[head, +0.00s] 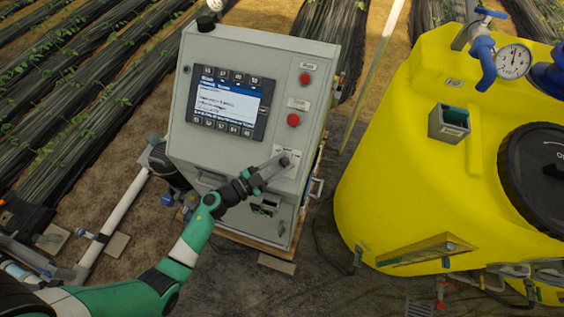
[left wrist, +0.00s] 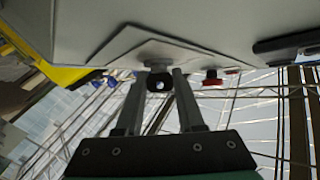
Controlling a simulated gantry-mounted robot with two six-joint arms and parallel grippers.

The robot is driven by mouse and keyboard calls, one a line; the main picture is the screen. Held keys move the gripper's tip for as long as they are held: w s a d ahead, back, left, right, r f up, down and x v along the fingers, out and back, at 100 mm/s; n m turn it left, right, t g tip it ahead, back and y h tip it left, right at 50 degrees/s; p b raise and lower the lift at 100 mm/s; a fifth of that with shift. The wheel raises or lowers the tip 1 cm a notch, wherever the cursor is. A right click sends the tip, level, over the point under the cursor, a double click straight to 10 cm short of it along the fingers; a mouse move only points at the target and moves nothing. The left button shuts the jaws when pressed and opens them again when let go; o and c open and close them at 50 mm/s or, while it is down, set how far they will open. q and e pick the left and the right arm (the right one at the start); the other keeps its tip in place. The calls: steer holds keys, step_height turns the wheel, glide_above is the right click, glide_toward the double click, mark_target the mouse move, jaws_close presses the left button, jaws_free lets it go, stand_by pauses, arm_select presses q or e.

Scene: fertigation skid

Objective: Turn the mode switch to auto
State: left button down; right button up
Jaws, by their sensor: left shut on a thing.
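The mode switch (head: 284,161) is a small dark knob on the lower right of the grey control cabinet's front, below a small white label (head: 288,152). My left gripper (head: 277,167) reaches it from the lower left and is shut on it. In the left wrist view, the dark round knob (left wrist: 160,82) sits between the two fingers (left wrist: 160,90) against the pale panel. The label is too small to read, and I cannot tell which way the switch points. My right gripper is in neither view.
The cabinet (head: 180,130) also carries a lit display (head: 228,102) and two red buttons, an upper one (head: 305,78) and a lower one (head: 293,120). A yellow tank (head: 390,150) stands to the right. Pipes (head: 110,220) run along the ground at left.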

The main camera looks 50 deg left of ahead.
arm_select(q)
steer(key=m+h+p, duration=0.1)
steer(key=m+g+p, duration=0.1)
steer(key=p, duration=0.1)
steer(key=shift+a+r+m+h, duration=0.1)
steer(key=shift+r+m+h, duration=0.2)
steer(key=shift+h, duration=0.1)
steer(key=shift+m+g+h+p, duration=0.4)
steer(key=shift+m+g+p, duration=0.1)
steer(key=shift+p, duration=0.05)
steer(key=shift+f+m+g+h+p, duration=0.1)
steer(key=shift+m+g+h+p, duration=0.2)
steer(key=shift+m+g+h, duration=0.55)
steer(key=m+g+h, duration=0.1)
steer(key=m+g, duration=0.2)
steer(key=m, duration=0.1)
steer(key=shift+f, duration=0.1)
steer(key=m+g, duration=0.3)
steer(key=shift+w+g+h, duration=0.1)
steer(key=shift+g+h, duration=0.15)
steer(key=m+g+y, duration=0.1)
steer(key=m+g, duration=0.3)
steer(key=g, duration=0.1)
steer(key=shift+m, duration=0.35)
steer(key=shift+y, duration=0.3)
